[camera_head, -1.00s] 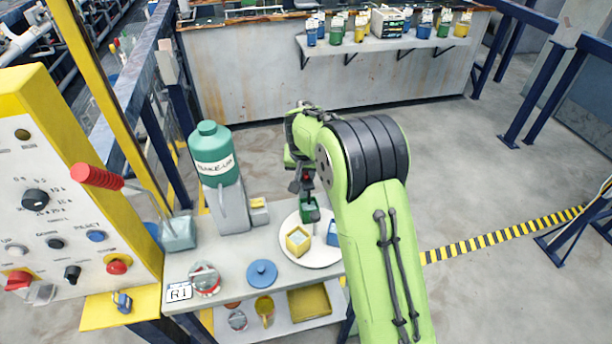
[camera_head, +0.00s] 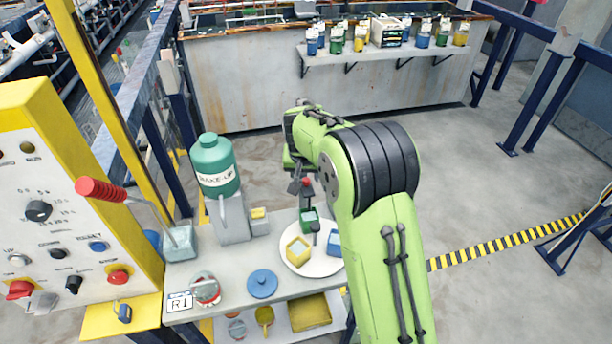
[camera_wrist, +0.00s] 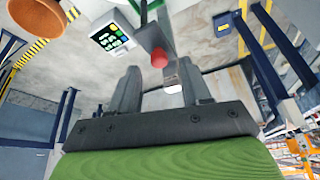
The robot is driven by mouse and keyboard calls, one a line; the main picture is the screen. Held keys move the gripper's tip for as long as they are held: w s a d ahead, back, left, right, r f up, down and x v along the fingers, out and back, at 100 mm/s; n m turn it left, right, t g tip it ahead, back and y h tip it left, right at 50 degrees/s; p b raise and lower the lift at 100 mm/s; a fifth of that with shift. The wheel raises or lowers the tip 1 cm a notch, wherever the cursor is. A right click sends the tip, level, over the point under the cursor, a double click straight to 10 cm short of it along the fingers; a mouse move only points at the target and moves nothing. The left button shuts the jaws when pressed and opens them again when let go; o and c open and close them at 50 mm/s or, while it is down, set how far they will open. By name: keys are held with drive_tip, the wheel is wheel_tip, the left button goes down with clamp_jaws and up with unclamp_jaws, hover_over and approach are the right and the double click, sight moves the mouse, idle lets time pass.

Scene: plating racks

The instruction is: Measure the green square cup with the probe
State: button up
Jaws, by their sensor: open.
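A small green square cup (camera_head: 309,216) stands at the back of a round white plate (camera_head: 322,270) on the bench. My gripper (camera_head: 298,184) is above and just left of the cup, partly hidden by my arm. In the wrist view, its two grey fingers (camera_wrist: 160,72) are spread apart. A red-tipped grey part (camera_wrist: 159,57) shows just past the fingertips and looks free of them.
A yellow square cup (camera_head: 298,248) and a partly hidden blue cup (camera_head: 334,245) share the plate. A green make-up bottle (camera_head: 214,165), blue lid (camera_head: 262,284) and red-handled lever (camera_head: 100,189) stand left. The wrist view shows a white panel with green marks (camera_wrist: 112,38).

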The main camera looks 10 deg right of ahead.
drive_tip(key=p+v, duration=0.1)
drive_tip(key=v, duration=1.2)
drive_tip(key=shift+s+r, duration=0.2)
drive_tip(key=shift+r, duration=0.1)
drive_tip(key=s+d+r+n, duration=0.1)
drive_tip(key=s, duration=1.1)
drive_tip(key=s+d+r+n+t+y, duration=0.1)
drive_tip(key=s, duration=1.1)
drive_tip(key=shift+d+r+n, duration=0.25)
drive_tip(key=shift+r+n, duration=0.15)
drive_tip(key=shift+o, duration=0.8)
drive_tip(key=s+f, duration=0.3)
drive_tip(key=s, duration=0.3)
drive_tip(key=shift+a+f+n, duration=0.25)
drive_tip(key=shift+a+n, duration=0.1)
drive_tip(key=shift+n, duration=0.05)
